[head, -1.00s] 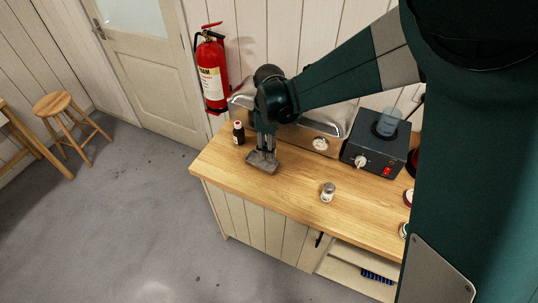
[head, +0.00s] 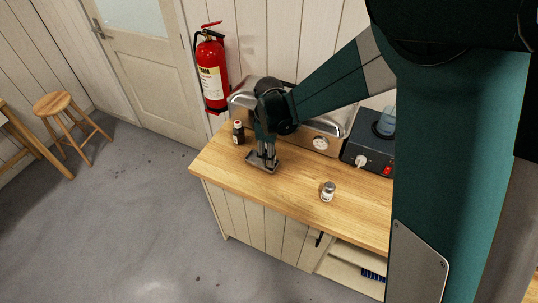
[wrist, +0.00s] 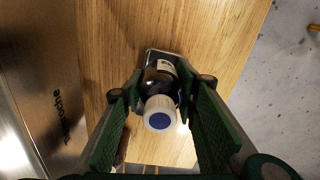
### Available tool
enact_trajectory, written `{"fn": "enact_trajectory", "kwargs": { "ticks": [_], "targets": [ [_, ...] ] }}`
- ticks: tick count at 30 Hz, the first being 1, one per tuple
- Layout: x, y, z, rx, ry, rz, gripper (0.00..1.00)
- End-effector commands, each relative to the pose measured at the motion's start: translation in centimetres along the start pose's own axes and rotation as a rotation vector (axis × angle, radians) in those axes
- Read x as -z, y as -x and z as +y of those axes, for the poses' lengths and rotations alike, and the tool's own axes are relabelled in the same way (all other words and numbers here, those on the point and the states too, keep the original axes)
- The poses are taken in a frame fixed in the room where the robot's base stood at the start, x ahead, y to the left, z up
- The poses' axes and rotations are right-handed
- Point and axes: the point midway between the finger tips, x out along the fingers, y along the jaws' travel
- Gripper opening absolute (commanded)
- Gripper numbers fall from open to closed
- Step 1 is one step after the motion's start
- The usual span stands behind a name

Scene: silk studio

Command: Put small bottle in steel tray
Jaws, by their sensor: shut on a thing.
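The small bottle (wrist: 159,113), dark with a white cap and a blue disc on top, stands between the fingers of my gripper (wrist: 160,88) in the wrist view. My gripper (head: 266,157) is shut on it. The small steel tray (head: 252,164) lies on the wooden counter right under my gripper in the head view.
A dark bottle (head: 238,133) stands left of the tray, and a small white-labelled jar (head: 328,192) stands to the right. Behind are a steel appliance with a dial (head: 320,143) and a black box (head: 368,158). The counter (head: 290,187) is clear in front.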

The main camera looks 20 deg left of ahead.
Motion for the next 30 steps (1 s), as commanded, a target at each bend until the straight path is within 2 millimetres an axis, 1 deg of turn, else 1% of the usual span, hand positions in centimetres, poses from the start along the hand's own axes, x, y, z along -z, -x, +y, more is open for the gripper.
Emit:
{"fn": "enact_trajectory", "kwargs": {
  "ticks": [10, 14, 15, 18, 30],
  "targets": [
    [0.00, -0.83, 0.01, 0.000, 0.000, 0.000, 0.17],
    [0.00, -0.82, 0.01, 0.000, 0.000, 0.000, 0.17],
    [0.00, -0.81, 0.01, 0.000, 0.000, 0.000, 0.31],
    [0.00, -0.80, 0.01, 0.000, 0.000, 0.000, 0.45],
    [0.00, -0.71, 0.00, 0.000, 0.000, 0.000, 0.45]
  ]
}}
